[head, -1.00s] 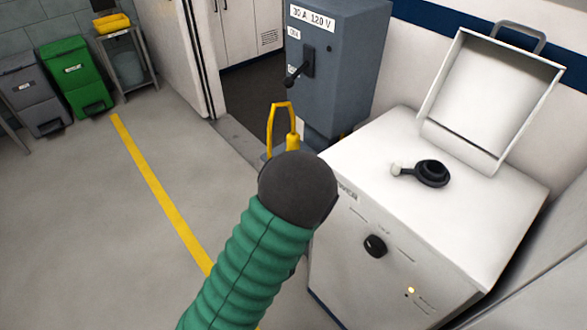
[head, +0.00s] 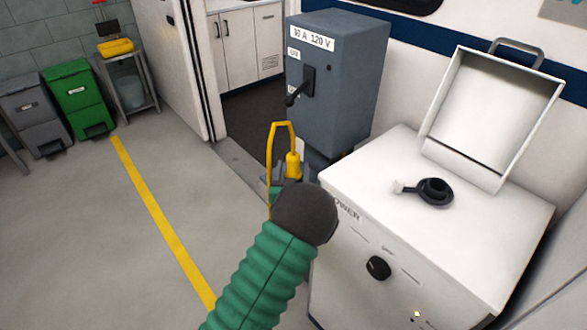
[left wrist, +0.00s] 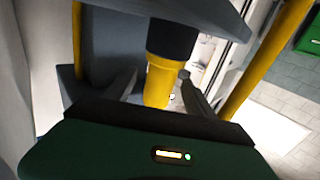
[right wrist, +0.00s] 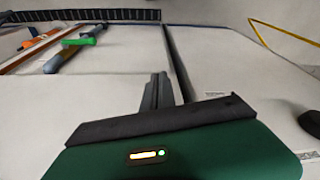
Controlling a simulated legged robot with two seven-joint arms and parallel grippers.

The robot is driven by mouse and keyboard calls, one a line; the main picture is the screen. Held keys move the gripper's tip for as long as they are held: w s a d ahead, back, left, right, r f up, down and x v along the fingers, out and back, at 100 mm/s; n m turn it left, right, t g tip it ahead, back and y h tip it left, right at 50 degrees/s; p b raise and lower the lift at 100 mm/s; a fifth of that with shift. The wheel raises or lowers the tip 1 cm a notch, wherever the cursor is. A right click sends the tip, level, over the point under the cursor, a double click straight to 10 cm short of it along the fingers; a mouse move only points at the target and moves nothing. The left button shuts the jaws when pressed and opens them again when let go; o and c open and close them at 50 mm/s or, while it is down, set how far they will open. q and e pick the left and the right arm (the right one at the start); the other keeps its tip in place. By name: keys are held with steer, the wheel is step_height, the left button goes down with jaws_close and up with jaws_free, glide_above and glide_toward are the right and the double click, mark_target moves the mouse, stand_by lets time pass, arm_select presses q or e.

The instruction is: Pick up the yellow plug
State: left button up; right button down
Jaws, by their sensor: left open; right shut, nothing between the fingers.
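The yellow plug (head: 293,166) stands at the foot of the grey power box in the head view, beside a yellow loop handle (head: 271,150). In the left wrist view the plug (left wrist: 160,82) has a yellow body with a dark collar. My left gripper (left wrist: 158,76) is open, with a finger on each side of the plug's yellow body; I cannot tell if either touches it. In the head view my dark wrist hides most of that gripper. My right gripper (right wrist: 158,88) is shut and empty in the right wrist view, away from the plug.
The grey power box (head: 338,85) with a lever stands behind the plug. A white cabinet (head: 440,250) with a raised lid and a black cap (head: 435,191) is close on the right. Green (head: 78,98) and grey bins stand far left. The floor at left is clear.

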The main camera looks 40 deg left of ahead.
arm_select(q)
steer(key=shift+x, duration=0.95)
steer(key=shift+f, duration=0.1)
jaws_close()
